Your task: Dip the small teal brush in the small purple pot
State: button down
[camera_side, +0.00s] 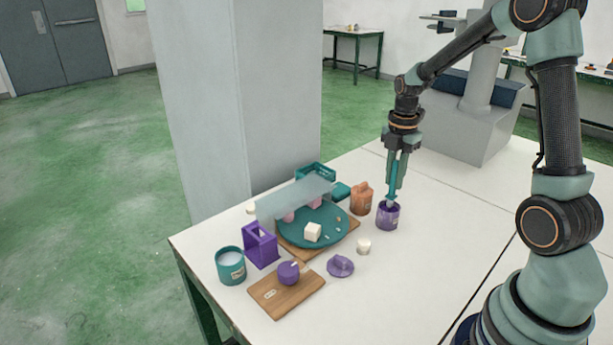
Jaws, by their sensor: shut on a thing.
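My gripper (397,167) points down at the right of the work, shut on the teal brush (393,180). The brush hangs nearly upright, with its pale lower end (390,204) at the mouth of the open purple pot (388,218). The tip seems to reach inside the rim; how deep it sits cannot be told. The pot stands upright on the white table.
An orange jar (361,199) stands close by. A purple lid-like piece (340,266), purple holder (260,246), teal pot (230,266) and wooden board (268,296) lie nearer.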

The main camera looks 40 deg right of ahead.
aim_at(397, 162)
dwell(0.6)
jog(key=shift+r, duration=1.65)
jog(key=shift+r, duration=0.1)
jog(key=shift+r, duration=2.15)
